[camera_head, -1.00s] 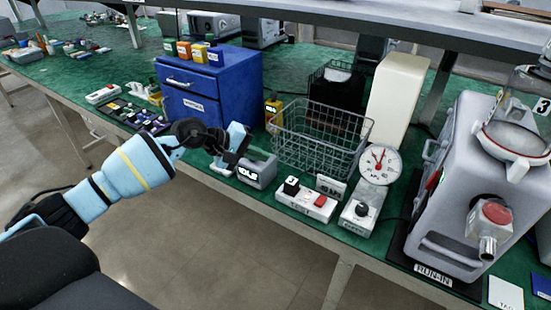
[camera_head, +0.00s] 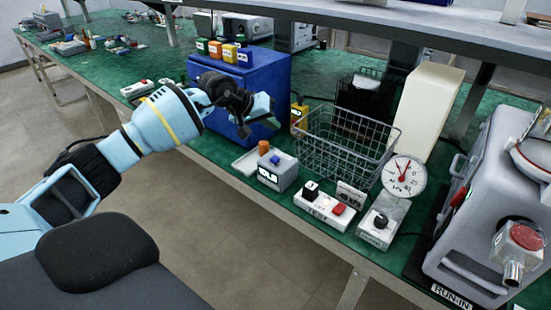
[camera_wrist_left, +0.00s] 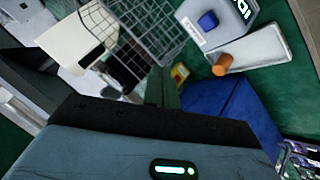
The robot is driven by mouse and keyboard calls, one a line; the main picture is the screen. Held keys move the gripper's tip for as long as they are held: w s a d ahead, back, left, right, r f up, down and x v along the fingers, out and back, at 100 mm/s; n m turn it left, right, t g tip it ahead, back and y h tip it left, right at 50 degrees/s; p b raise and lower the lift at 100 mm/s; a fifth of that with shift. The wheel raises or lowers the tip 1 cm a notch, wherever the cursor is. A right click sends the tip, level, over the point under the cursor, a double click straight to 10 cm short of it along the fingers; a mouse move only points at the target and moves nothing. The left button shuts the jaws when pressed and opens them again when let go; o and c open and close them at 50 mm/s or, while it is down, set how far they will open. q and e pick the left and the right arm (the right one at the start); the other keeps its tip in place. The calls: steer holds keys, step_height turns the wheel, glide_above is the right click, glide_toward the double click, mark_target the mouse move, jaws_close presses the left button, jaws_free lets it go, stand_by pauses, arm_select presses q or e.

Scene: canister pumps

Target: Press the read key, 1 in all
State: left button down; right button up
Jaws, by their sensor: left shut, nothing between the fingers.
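A small grey box (camera_head: 277,172) with a lit display, apparently reading IDLE, and a blue key (camera_head: 275,160) on top stands near the bench's front edge. I cannot read a label on this key, so I cannot confirm it is the read key. The box also shows at the top of the left wrist view (camera_wrist_left: 222,22), with its blue key (camera_wrist_left: 208,20). My left gripper (camera_head: 250,118) is shut and empty, up and left of the box, in front of the blue cabinet, apart from the key. My right gripper is not in view.
A wire basket (camera_head: 345,145) is behind. A white box with a red button (camera_head: 338,209), a knob box (camera_head: 381,222) and a dial (camera_head: 404,173) are right. The blue cabinet (camera_head: 270,75) is behind my gripper.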

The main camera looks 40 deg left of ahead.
mark_target(272, 159)
arm_select(q)
step_height(272, 159, down, 8)
steer(key=b, duration=0.3)
steer(key=shift+f, duration=0.2)
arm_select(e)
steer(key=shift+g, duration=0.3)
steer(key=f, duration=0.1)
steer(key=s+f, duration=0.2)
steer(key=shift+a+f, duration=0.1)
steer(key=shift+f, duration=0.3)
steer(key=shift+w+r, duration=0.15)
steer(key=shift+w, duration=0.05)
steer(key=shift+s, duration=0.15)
arm_select(q)
steer(key=shift+f, duration=0.15)
stand_by(0.5)
steer(key=shift+f+b, duration=0.3)
steer(key=shift+b, duration=0.25)
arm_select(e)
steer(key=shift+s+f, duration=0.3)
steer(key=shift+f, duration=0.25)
